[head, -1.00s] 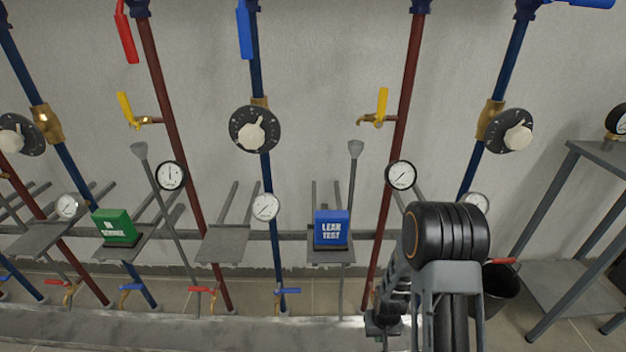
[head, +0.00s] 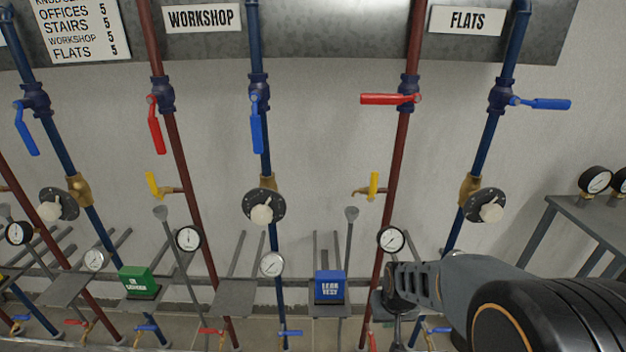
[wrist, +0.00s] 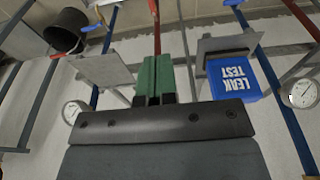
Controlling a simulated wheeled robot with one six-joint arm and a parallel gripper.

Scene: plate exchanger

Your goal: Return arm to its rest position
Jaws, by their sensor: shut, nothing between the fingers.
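My gripper (wrist: 155,76) shows in the wrist view as two green fingers side by side, shut with nothing between them. They point toward the wall pipes, near a red-brown pipe and a small grey shelf. In the head view my arm reaches in from the lower right, and its far end is in front of the right red-brown pipe (head: 395,185). The fingers are hard to make out there. The blue LEAK TEST box (head: 330,287) sits on its shelf left of my arm; it appears upside down in the wrist view (wrist: 232,80).
A green box (head: 138,282) sits on another shelf. A grey table (head: 590,222) with gauges stands right. A black bucket (wrist: 66,30) shows in the wrist view.

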